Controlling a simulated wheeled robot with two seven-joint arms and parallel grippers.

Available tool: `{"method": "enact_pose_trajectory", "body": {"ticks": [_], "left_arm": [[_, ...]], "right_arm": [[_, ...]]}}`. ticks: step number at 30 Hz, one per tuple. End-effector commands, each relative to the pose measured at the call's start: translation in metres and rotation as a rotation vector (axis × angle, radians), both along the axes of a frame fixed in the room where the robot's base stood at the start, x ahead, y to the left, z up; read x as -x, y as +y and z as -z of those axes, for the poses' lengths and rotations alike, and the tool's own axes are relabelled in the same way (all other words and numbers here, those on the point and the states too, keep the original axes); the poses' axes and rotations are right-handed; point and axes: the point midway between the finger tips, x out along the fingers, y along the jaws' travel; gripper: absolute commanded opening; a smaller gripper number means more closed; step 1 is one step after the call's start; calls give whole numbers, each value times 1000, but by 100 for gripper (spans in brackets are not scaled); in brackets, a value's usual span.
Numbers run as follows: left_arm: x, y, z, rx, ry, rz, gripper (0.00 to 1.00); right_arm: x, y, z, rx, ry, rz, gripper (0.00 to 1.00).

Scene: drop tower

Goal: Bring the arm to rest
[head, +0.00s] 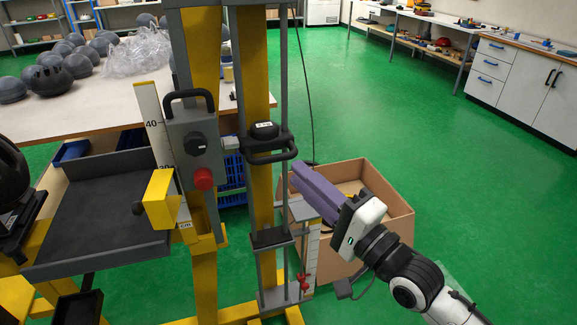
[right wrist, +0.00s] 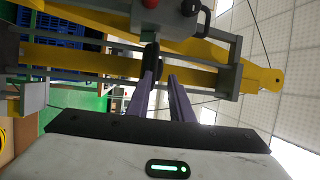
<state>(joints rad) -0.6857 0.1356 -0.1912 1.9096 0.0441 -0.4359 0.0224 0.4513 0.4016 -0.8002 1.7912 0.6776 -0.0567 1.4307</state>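The drop tower (head: 257,70) stands upright in the middle of the head view, with yellow posts and grey rails. A dark weight with a handle (head: 268,143) sits between its rails. A grey control box (head: 193,140) with a black knob and a red button (head: 203,179) is on the left post. My right gripper (head: 298,180) has purple fingers and points up and left, just right of the tower's lower rails. In the right wrist view its two fingers (right wrist: 162,85) are apart, with nothing visibly held between them.
A cardboard box (head: 385,200) stands on the green floor behind my right gripper. A dark grey tray (head: 110,205) is left of the tower. A table (head: 90,115) behind holds several grey domes and clear wrap. The floor at right is open.

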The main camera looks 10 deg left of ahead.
Motion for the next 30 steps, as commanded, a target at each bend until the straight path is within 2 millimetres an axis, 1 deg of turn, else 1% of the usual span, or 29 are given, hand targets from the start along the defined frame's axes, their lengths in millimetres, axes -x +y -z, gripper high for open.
{"method": "enact_pose_trajectory", "body": {"ticks": [1,5,17,20,23,25,26,27,29,30], "left_arm": [[0,0,1,0,0,0,31],[0,0,2,0,0,0,31],[0,0,2,0,1,0,31],[0,0,2,-1,1,-1,31],[0,0,2,-1,1,-1,31],[0,0,2,-1,1,-1,31],[0,0,2,-1,1,-1,31],[0,0,2,-1,1,-1,31],[0,1,2,-1,1,-1,31],[0,1,2,-1,1,-1,31]], "right_arm": [[3,-4,2,2,1,0,20],[8,-9,4,3,3,0,20],[9,-9,5,4,5,-1,20],[10,-10,13,23,1,11,20],[15,-16,39,97,-19,57,20],[23,-25,70,196,-43,110,20],[27,-31,87,251,-52,135,20],[34,-39,110,332,-65,167,20],[47,-54,147,469,-81,211,20],[57,-66,172,566,-88,233,20]]}}
